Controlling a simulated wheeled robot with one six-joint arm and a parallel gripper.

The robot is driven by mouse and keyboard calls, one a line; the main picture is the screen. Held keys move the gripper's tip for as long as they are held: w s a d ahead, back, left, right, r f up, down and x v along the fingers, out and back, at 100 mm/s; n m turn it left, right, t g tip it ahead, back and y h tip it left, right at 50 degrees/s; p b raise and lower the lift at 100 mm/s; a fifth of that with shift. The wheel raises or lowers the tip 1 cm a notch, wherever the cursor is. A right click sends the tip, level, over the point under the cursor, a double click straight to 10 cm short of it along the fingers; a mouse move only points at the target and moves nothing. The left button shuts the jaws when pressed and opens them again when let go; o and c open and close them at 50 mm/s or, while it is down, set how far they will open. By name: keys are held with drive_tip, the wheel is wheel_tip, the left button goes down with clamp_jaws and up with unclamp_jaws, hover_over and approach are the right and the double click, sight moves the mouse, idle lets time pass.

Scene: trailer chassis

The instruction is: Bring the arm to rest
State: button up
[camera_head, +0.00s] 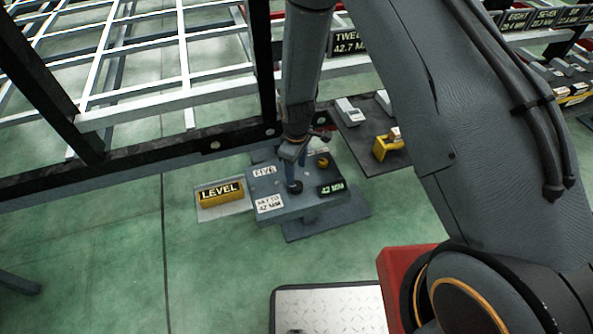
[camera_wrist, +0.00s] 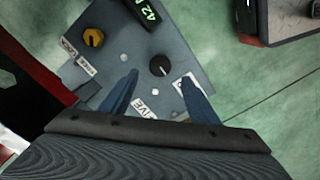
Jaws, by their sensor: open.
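My gripper (camera_head: 297,170) hangs over a grey control box (camera_head: 270,182) marked "FIVE" with its jaws pointing down. In the wrist view my gripper (camera_wrist: 159,77) is open, its two blue fingers spread apart on the near side of a black knob (camera_wrist: 160,66). The jaws hold nothing that I can see. I cannot tell whether the fingers touch the box. The box carries a green display (camera_head: 331,188) reading 42 MM, a white label (camera_head: 269,203) reading "SET TO 42 MM" and a small yellow knob (camera_head: 323,162).
A yellow "LEVEL" block (camera_head: 221,193) sits on a plate left of the box. The dark chassis rail (camera_head: 130,160) and white grating (camera_head: 185,60) lie behind. Another station with a yellow part (camera_head: 388,145) stands to the right. Green floor (camera_head: 110,260) is open at the front left.

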drive_tip(key=shift+r, duration=0.1)
idle(0.3)
drive_tip(key=s+d+r+m, duration=0.1)
drive_tip(key=s+r+m, duration=0.15)
drive_tip(key=r, duration=0.95)
drive_tip(key=s+d+r+m, duration=0.1)
drive_tip(key=s+r+m, duration=0.15)
drive_tip(key=r, duration=0.85)
drive_tip(key=s+d+r+m, duration=0.2)
drive_tip(key=s+d+r, duration=0.1)
drive_tip(key=s+r, duration=0.55)
drive_tip(key=s+d+r+m, duration=0.2)
drive_tip(key=s+d+r, duration=0.1)
drive_tip(key=s+r, duration=0.5)
drive_tip(key=s+d+r+m+p, duration=0.1)
drive_tip(key=d+r+m+p, duration=0.2)
drive_tip(key=d+r+p, duration=0.5)
drive_tip(key=d+p, duration=0.1)
drive_tip(key=p, duration=0.8)
drive_tip(key=shift+s+r+p, duration=0.15)
drive_tip(key=shift+p, duration=0.2)
